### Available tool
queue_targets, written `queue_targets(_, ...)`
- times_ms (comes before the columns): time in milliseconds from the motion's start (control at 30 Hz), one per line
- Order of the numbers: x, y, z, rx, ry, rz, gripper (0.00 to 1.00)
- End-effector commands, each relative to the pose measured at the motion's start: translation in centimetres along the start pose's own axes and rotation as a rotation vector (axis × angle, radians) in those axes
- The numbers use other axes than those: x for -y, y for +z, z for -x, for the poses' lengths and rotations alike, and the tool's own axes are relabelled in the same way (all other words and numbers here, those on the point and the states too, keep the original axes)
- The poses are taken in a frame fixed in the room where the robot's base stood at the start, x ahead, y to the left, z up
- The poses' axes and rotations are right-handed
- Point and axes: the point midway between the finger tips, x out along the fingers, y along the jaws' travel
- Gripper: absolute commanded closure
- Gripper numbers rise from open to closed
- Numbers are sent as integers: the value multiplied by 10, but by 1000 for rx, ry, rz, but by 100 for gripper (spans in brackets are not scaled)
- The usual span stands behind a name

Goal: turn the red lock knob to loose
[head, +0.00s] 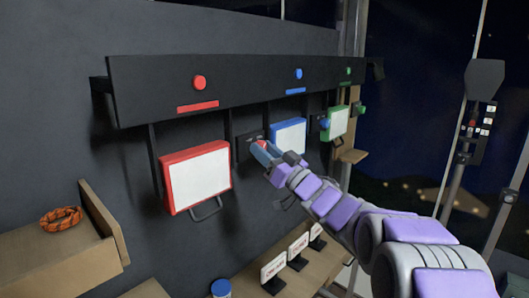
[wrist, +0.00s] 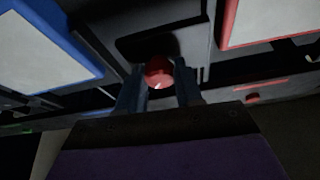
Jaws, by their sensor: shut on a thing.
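The red lock knob (wrist: 158,72) is a small round red knob on a dark plate in the wrist view, between the two fingers of my gripper (wrist: 160,92). In the head view my gripper (head: 266,152) reaches the wall between the red-framed panel and the blue-framed panel, and its fingers are shut on the knob. Only a bit of the red knob (head: 262,144) shows there, the rest hidden by the fingers. The dark mounting plate (head: 246,146) shows just left of the gripper. The knob's turn angle and any marking are too small to tell.
The red-framed panel (head: 196,178) hangs left of the gripper, the blue-framed panel (head: 289,136) right of it and the green-framed panel (head: 339,122) farther right. A dark rail (head: 240,92) runs above. A shelf (head: 50,255) with an orange coil (head: 61,219) stands lower left.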

Motion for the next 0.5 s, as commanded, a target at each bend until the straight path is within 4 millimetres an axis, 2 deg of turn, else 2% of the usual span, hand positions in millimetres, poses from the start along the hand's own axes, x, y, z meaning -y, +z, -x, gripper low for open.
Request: queue_targets(500,-4,-1,1,-1,-178,436,95)
